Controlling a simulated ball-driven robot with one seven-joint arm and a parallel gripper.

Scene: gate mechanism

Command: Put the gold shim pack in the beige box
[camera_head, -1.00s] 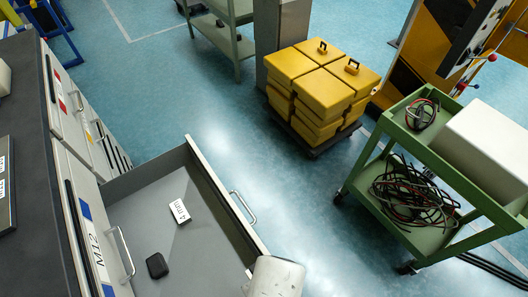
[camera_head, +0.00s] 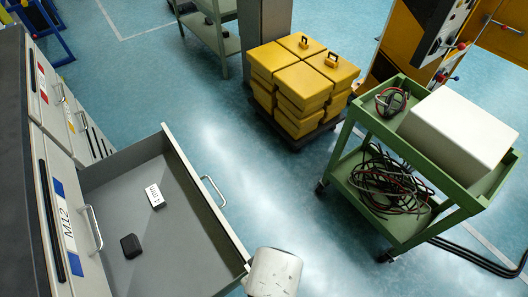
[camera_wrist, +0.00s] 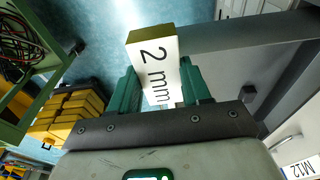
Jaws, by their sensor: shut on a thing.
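The gold shim pack (camera_wrist: 152,34) is in my gripper (camera_wrist: 160,82) in the wrist view. Its end is gold and its white face reads "2 mm". The green fingers are shut on its two sides, and its gold end sticks out past them. My gripper and the pack are not visible in the head view. No clearly beige box shows; a large off-white box (camera_head: 458,132) sits on top of the green cart at the right, and I cannot tell if it is the beige one.
An open grey drawer (camera_head: 190,245) holds a white-labelled block (camera_head: 154,196) and a dark block (camera_head: 131,246). The green cart (camera_head: 375,208) carries cables (camera_head: 385,182). Yellow boxes (camera_head: 302,88) are stacked on a dark base. Blue floor lies clear between drawer and cart.

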